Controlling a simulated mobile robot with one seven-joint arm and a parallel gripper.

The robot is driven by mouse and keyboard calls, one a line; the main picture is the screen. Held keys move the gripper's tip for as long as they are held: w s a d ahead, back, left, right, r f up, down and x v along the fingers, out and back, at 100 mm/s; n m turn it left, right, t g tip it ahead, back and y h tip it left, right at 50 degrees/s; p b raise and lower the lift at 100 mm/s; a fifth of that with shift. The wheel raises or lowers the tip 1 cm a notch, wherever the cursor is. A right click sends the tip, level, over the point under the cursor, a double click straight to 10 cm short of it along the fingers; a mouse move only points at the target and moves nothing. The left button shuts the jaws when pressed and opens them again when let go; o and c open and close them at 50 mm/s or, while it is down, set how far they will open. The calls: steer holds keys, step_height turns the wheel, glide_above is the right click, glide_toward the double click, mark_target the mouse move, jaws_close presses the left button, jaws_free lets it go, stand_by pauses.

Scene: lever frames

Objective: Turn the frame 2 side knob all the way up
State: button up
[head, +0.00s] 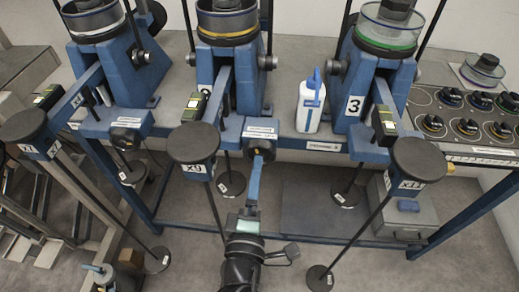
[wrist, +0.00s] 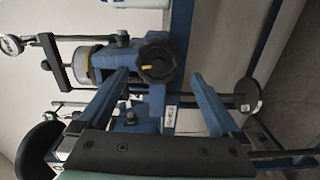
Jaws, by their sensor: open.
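Frame 2 (head: 222,75) is the middle blue lever frame, with a yellow-ringed cylinder on top. Its side knob (head: 262,151) is black and round, at the front of the blue housing. In the wrist view the knob (wrist: 157,60) faces me, with a yellow mark pointing left in the picture. My gripper (head: 256,165) reaches up from below, close to the knob. In the wrist view my gripper (wrist: 160,77) is open, with its two blue fingers spread to either side below the knob. The fingers look clear of it, and nothing is between them.
Frame 1 (head: 105,55) stands at left and frame 3 (head: 377,75) at right. A white bottle with a blue cap (head: 310,105) stands between frames 2 and 3. A black round lever pad (head: 193,142) is left of my gripper. A stove-like panel (head: 465,120) is at far right.

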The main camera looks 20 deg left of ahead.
mark_target(259, 154)
steer(key=n, duration=0.2)
steer(key=s+n, duration=0.1)
steer(key=n, duration=0.2)
steer(key=s+n+p, duration=0.1)
steer(key=n, duration=0.1)
steer(key=shift+s+d+r+n, duration=0.2)
steer(key=shift+d+n, duration=0.1)
steer(key=shift+n, duration=0.1)
steer(key=p+x, duration=0.1)
steer(key=x, duration=0.8)
steer(key=shift+w+a+f, duration=0.1)
steer(key=shift+w, duration=0.3)
steer(key=shift+c, duration=0.2)
steer(key=shift+f, duration=0.15)
jaws_close()
